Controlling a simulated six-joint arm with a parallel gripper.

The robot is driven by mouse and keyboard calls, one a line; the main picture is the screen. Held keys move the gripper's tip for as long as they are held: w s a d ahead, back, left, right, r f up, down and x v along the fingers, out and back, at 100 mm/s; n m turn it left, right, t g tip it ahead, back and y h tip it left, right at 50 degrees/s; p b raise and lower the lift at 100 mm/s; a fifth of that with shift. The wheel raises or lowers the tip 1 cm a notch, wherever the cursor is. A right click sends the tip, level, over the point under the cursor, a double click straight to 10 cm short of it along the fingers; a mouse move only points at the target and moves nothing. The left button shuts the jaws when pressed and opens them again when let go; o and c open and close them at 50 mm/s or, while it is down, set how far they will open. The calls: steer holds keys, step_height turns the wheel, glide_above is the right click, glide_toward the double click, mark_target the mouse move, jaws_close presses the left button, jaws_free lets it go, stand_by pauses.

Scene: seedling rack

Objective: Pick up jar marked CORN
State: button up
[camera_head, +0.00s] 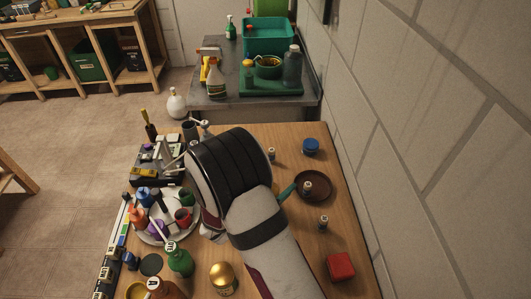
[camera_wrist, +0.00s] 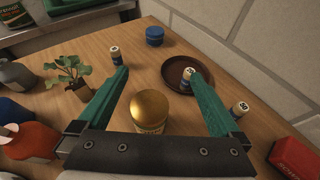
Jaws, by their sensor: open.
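My gripper (camera_wrist: 160,112) is open, with its two green fingers spread on either side of a gold-lidded jar (camera_wrist: 150,108) in the wrist view. The jar stands upright on the wooden table, and neither finger visibly touches it. A label shows below its lid, but I cannot read the word. In the head view my arm hides most of this jar; only a sliver of gold shows beside a green finger. Another gold-topped jar (camera_head: 223,277) stands at the near side of the table in the head view. I cannot read CORN on either.
A brown dish (camera_head: 325,180) holds a small labelled bottle (camera_head: 307,187). Another small bottle (camera_head: 323,222), a red box (camera_head: 340,266) and a blue-lidded jar (camera_head: 311,146) stand to the right. A potted plant (camera_wrist: 72,76) is left of my gripper. Several bottles crowd the table's left side.

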steer(key=shift+n+y, duration=0.3)
steer(key=shift+n, duration=0.2)
steer(key=f, duration=0.2)
steer(key=a+f, duration=0.1)
steer(key=f, duration=0.5)
steer(key=shift+w+a+f, duration=0.15)
steer(key=shift+w, duration=0.05)
steer(key=x, duration=0.3)
steer(key=shift+r, duration=0.2)
steer(key=shift+c, duration=0.3)
steer(key=c, duration=1.4)
